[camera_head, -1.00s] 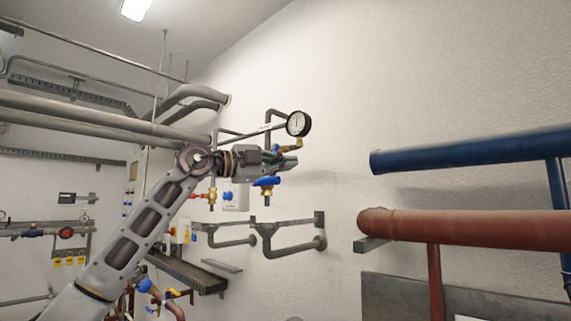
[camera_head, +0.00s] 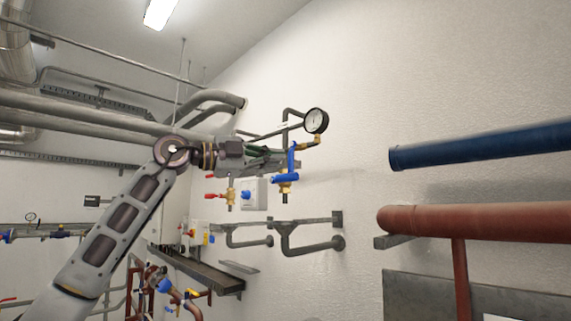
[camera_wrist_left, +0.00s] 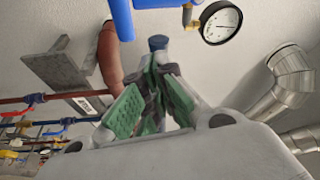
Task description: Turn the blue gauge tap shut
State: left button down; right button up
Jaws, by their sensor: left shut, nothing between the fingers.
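The blue tap (camera_head: 285,179) sits on a brass fitting (camera_head: 285,188) below the pressure gauge (camera_head: 316,121). Its blue handle has a level part and a part standing upright, which overlaps the fingers of my left gripper (camera_head: 298,163) in the head view. That gripper is shut and empty, pointing right; I cannot tell whether it touches the handle. In the left wrist view, the blue handle (camera_wrist_left: 122,18) is at the top edge, cut off, beside the closed green-padded fingers (camera_wrist_left: 158,72). The gauge (camera_wrist_left: 221,22) is at upper right. My right gripper is not in view.
A second brass valve with red handles (camera_head: 229,192) and a white box with a blue knob (camera_head: 254,194) are left of the tap. Wall brackets (camera_head: 310,240) are below. A blue pipe (camera_head: 480,147) and a red pipe (camera_head: 480,222) are at right.

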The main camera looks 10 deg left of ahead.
pick_arm(q)
jog(key=shift+s+a+r, duration=0.1)
jog(key=shift+s+a, duration=0.45)
jog(key=shift+w, duration=0.1)
